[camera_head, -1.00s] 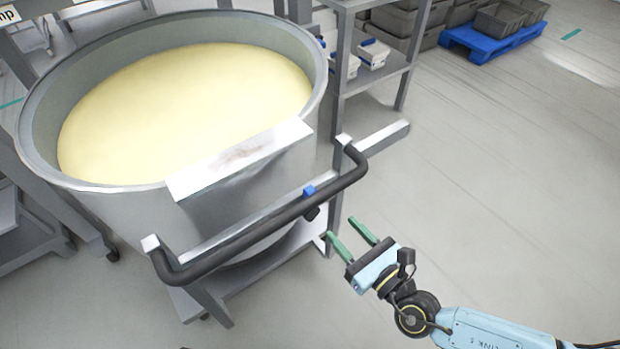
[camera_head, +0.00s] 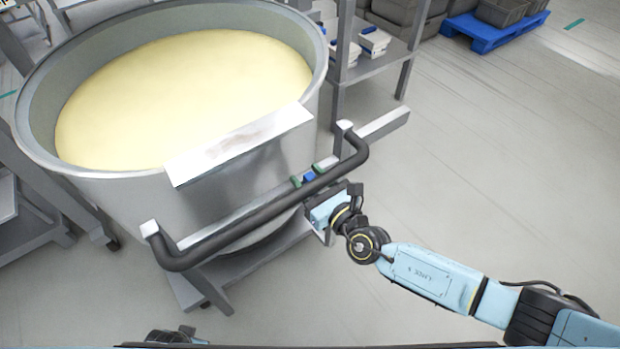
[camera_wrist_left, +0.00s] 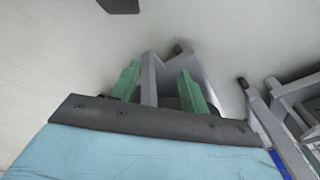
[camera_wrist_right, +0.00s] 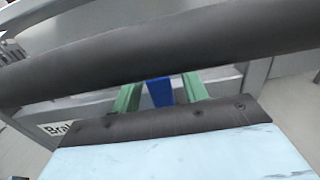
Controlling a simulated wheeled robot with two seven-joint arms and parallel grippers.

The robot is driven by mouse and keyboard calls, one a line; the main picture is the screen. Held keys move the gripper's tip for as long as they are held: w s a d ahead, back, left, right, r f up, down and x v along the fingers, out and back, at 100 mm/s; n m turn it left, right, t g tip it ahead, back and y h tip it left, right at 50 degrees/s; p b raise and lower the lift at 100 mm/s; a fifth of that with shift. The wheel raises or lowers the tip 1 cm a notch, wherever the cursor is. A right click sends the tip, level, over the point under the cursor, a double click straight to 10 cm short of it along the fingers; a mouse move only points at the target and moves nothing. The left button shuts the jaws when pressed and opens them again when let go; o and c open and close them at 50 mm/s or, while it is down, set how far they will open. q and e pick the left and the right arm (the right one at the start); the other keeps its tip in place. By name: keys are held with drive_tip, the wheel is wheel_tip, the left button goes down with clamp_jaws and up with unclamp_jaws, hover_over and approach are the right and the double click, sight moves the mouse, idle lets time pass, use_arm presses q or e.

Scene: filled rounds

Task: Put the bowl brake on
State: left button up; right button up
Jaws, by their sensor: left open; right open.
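The large steel bowl (camera_head: 100,180) of pale dough stands on a wheeled frame, with a black push handle (camera_head: 240,226) across its near side. The blue brake part (camera_head: 309,176) sits at the handle. In the right wrist view the blue part (camera_wrist_right: 160,92) shows between the green fingers, below the black bar. My right gripper (camera_head: 306,178) is open, with its fingers either side of the blue part and passing under the handle. Whether they touch it I cannot tell. My left gripper (camera_wrist_left: 158,82) is open and empty, low over the floor near part of a grey frame.
A label starting "Bra" (camera_wrist_right: 60,129) is on the frame in the right wrist view. A grey shelf rack (camera_head: 375,65) stands behind the bowl. A blue pallet (camera_head: 490,30) with grey crates is at the back. The floor on the right is clear.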

clamp_jaws()
use_arm(q)
drive_tip(key=shift+f, duration=0.1)
drive_tip(key=shift+s, duration=0.1)
drive_tip(key=w+d+r+b, duration=0.2)
drive_tip(key=r, duration=0.4)
drive_tip(key=w+d+r+b, duration=0.2)
drive_tip(key=d+r+b, duration=0.1)
drive_tip(key=r, duration=0.3)
drive_tip(key=shift+w+d+t+h, duration=0.25)
drive_tip(key=shift+w+t+h, duration=0.15)
use_arm(e)
drive_tip(key=shift+w+d+f+m, duration=0.15)
drive_tip(key=shift+w+d+m, duration=0.35)
drive_tip(key=shift+m, duration=0.55)
drive_tip(key=shift+w+d+f+m, duration=0.2)
drive_tip(key=shift+d+m, duration=0.35)
drive_tip(key=shift+m, duration=0.5)
unclamp_jaws()
